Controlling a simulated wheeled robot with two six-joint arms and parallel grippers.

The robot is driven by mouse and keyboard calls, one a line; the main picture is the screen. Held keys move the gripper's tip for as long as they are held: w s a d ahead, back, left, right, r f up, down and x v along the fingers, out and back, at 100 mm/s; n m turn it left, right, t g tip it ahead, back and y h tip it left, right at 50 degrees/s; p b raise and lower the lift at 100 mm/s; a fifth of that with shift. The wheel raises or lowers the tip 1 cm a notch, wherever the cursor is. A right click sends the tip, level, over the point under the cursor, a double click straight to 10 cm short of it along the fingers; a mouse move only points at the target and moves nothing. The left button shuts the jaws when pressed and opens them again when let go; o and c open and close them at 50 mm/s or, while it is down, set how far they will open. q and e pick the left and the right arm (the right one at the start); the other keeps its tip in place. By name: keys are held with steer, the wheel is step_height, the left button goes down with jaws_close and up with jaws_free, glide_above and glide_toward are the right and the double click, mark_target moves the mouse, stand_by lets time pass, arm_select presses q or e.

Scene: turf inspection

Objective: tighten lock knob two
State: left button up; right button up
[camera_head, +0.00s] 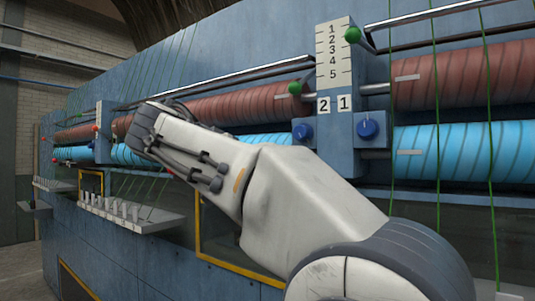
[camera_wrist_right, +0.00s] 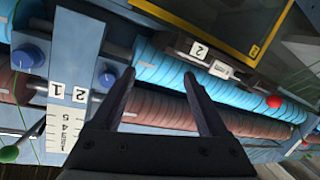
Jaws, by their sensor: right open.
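Lock knob two is the blue knob (camera_head: 303,132) beside the label 2 on the blue bracket; in the right wrist view this knob (camera_wrist_right: 106,76) appears upside down. Knob one (camera_head: 367,128), also blue, is to its right near the label 1 and also shows in the wrist view (camera_wrist_right: 26,56). My right arm reaches across the head view, its wrist left of the bracket; its fingers are hidden there. In the wrist view my right gripper (camera_wrist_right: 159,74) is open and empty, with knob two just outside its left finger, apart as far as I can tell. My left gripper is not in view.
The bracket carries a numbered scale (camera_head: 334,55) and green ball-ended levers (camera_head: 352,35). Brown rollers (camera_head: 460,75) and blue rollers (camera_head: 465,152) run along both sides. Green cords hang in front. A shelf with several pegs (camera_head: 130,213) juts out at left.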

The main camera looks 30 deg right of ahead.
mark_target(298, 132)
steer(key=s+d+r+m+g+h, duration=0.2)
steer(key=s+d+r+m+h, duration=0.25)
steer(key=r, duration=0.35)
steer(key=shift+m+y, duration=0.35)
steer(key=shift+y, duration=0.1)
steer(key=p+x, duration=0.1)
steer(key=x, duration=0.3)
steer(key=p+x, duration=0.2)
steer(key=x, duration=0.3)
steer(key=shift+w+f, duration=0.2)
steer(key=shift+w, duration=0.1)
steer(key=shift+w+d+f, duration=0.15)
steer(key=shift+w+d, duration=0.15)
steer(key=shift+d, duration=0.35)
jaws_close()
